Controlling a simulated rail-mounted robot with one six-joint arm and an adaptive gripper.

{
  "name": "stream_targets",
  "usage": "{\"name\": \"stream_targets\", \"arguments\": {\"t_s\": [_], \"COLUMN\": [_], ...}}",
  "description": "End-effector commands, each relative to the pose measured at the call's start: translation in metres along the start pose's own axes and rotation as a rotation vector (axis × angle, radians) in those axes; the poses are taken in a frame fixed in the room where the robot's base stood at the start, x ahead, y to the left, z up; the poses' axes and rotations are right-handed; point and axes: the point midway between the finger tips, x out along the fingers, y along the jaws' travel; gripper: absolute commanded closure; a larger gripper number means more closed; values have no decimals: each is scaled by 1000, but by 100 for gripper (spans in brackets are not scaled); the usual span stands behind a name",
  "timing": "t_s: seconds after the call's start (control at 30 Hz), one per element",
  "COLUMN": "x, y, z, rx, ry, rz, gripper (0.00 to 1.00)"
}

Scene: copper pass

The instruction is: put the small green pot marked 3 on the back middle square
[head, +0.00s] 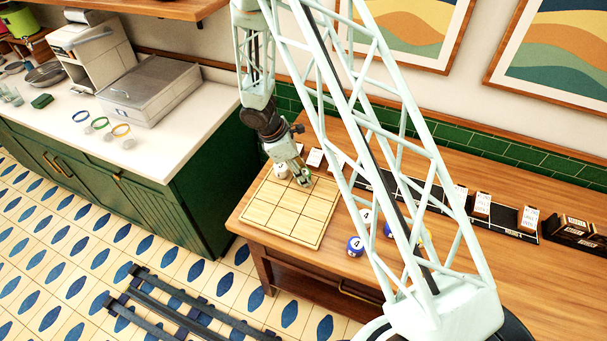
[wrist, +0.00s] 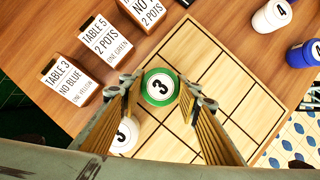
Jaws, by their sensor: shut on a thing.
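In the wrist view my gripper (wrist: 161,92) is shut on the small green pot (wrist: 161,87), whose white top reads 3. The pot shows over the back row of the light wooden board (wrist: 233,68), around its middle square; I cannot tell whether it touches the wood. In the head view my gripper (head: 303,180) is low over the back of the board (head: 287,222), and the green pot is not clear there. A white pot marked 3 (wrist: 124,136) stands at the back left of the board, partly behind a finger in the wrist view; it also shows in the head view (head: 281,170).
Order cards, such as the Table 5 card (wrist: 106,38) and the Table 3 card (wrist: 71,82), stand just behind the board. A white pot (wrist: 272,15) and a blue pot (head: 355,246), both marked 4, stand right of it. The board's front squares are clear.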

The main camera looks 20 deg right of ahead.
Motion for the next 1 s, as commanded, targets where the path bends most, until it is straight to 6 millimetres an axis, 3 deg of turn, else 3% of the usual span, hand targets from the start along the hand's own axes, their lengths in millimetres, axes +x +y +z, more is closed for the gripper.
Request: {"name": "stream_targets", "arguments": {"t_s": [0.5, 0.53, 0.67, 1.0], "x": [4, 4, 4, 3], "y": [0, 0, 0, 0], "z": [-2, -2, -1, -1], "rx": [0, 0, 0, 0], "ry": [0, 0, 0, 0], "rz": [0, 0, 0, 0], "gripper": [82, 69, 57, 56]}}
